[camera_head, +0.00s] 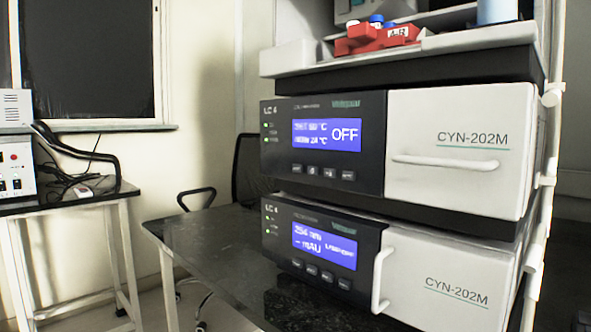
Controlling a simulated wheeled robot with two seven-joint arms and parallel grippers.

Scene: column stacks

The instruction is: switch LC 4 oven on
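The upper unit, an oven labelled LC 4 (455,187), has a dark left panel and a white front with a horizontal handle (445,163) marked CYN-202M. Its blue display (326,135) shows two temperature lines, hard to read, and the word OFF. A row of small buttons (322,172) sits below the display, and small green lights are at the panel's left. The lower unit (440,255) has a similar label; its blue display (324,245) appears to read 254 nm and mAU. Neither of my grippers is in view.
The stack stands on a dark bench (205,255) with bare room at its left. Above is a white tray (455,42) with a red rack (377,37) of bottles. A vertical-handled door (378,280) is on the lower unit. A chair (250,170) stands behind.

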